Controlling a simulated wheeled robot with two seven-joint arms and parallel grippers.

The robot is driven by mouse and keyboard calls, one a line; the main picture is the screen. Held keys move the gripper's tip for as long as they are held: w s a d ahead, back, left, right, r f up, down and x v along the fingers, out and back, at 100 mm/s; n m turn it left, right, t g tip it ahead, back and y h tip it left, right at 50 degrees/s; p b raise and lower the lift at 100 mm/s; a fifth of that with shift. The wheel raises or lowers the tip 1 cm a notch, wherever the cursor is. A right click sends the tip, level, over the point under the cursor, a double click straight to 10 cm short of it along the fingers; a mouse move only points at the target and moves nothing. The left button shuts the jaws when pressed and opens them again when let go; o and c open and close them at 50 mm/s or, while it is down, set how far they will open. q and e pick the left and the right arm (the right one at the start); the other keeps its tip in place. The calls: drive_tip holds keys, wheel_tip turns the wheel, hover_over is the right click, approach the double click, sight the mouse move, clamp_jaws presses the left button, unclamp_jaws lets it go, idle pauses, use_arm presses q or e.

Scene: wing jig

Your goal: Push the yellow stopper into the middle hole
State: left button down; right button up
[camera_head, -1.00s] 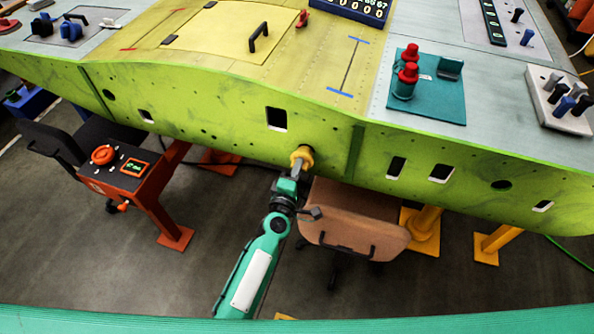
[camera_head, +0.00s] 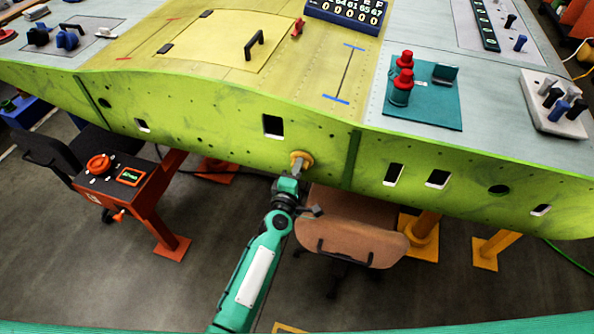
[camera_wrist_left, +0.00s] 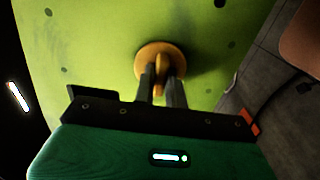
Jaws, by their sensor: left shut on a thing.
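The yellow stopper (camera_head: 302,158) is at the lower part of the green wing side, below and right of a square opening. Its round flange appears close to or against the green panel (camera_head: 226,130); any hole behind it is hidden. My left gripper (camera_head: 296,173) is shut on the stopper's grip tab. In the left wrist view the stopper's flange (camera_wrist_left: 150,55) faces me, and the gripper fingers (camera_wrist_left: 160,85) pinch the upright tab. My right gripper is not in view.
A brown chair (camera_head: 350,235) stands just right of my left arm, under the wing. An orange control box (camera_head: 115,175) is at the left. Square openings (camera_head: 273,126) and round holes dot the panel. Yellow posts (camera_head: 425,235) stand at the right.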

use_arm(q)
drive_tip(key=shift+w, duration=0.2)
drive_tip(key=c, duration=1.4)
unclamp_jaws()
drive_tip(key=shift+o, duration=0.2)
drive_tip(key=shift+s, duration=0.15)
drive_tip(key=b+v, duration=0.1)
drive_tip(key=v, duration=1.2)
drive_tip(key=shift+s+b, duration=0.25)
drive_tip(key=shift+b, duration=0.05)
drive_tip(key=shift+a, duration=0.1)
